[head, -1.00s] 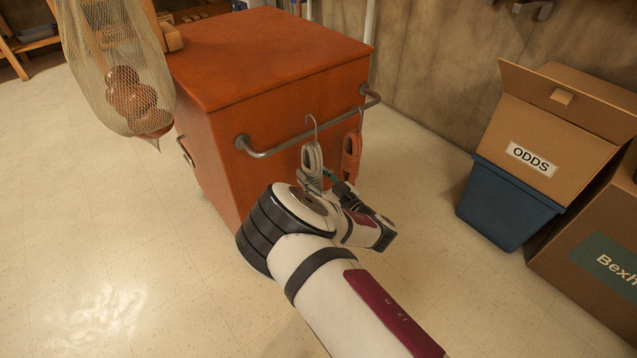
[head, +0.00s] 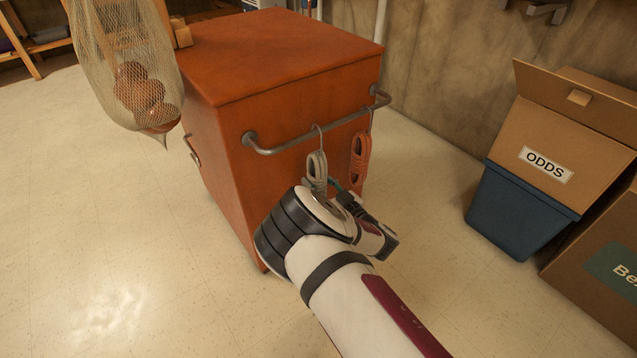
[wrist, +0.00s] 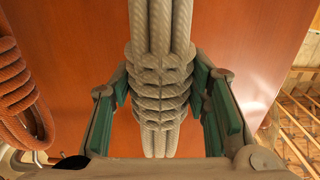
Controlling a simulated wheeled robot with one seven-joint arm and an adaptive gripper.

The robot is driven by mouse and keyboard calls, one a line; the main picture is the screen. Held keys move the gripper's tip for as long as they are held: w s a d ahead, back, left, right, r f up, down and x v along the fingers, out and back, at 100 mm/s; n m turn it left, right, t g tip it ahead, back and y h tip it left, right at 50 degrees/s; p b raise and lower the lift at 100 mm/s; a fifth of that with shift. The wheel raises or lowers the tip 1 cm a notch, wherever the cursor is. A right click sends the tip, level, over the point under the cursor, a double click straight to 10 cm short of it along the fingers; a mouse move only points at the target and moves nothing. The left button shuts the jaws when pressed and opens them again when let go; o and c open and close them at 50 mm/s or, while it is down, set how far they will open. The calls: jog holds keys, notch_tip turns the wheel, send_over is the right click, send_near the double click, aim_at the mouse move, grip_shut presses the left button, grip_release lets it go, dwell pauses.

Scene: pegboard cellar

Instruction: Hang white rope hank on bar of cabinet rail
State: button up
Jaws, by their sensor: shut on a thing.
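The white rope hank (head: 317,167) hangs upright from a thin metal hook (head: 319,130) at the front of the orange cabinet. The hook's curved top is just above the bar of the cabinet rail (head: 285,146); I cannot tell whether it rests on the bar. My gripper (wrist: 160,88) is shut on the hank, with green pads on both sides of its wrapped middle (wrist: 160,75). In the head view my wrist hides the fingers and the hank's lower end. The bar and the hook are outside the wrist view.
An orange rope hank (head: 360,157) hangs from the bar to the right, and shows at the left of the wrist view (wrist: 18,90). The orange cabinet (head: 230,165) stands behind. A net bag (head: 125,70) hangs at upper left. A blue bin (head: 515,210) stands at right. The left floor is clear.

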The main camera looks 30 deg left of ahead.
jog(key=o, duration=1.4)
jog(key=shift+o, duration=0.2)
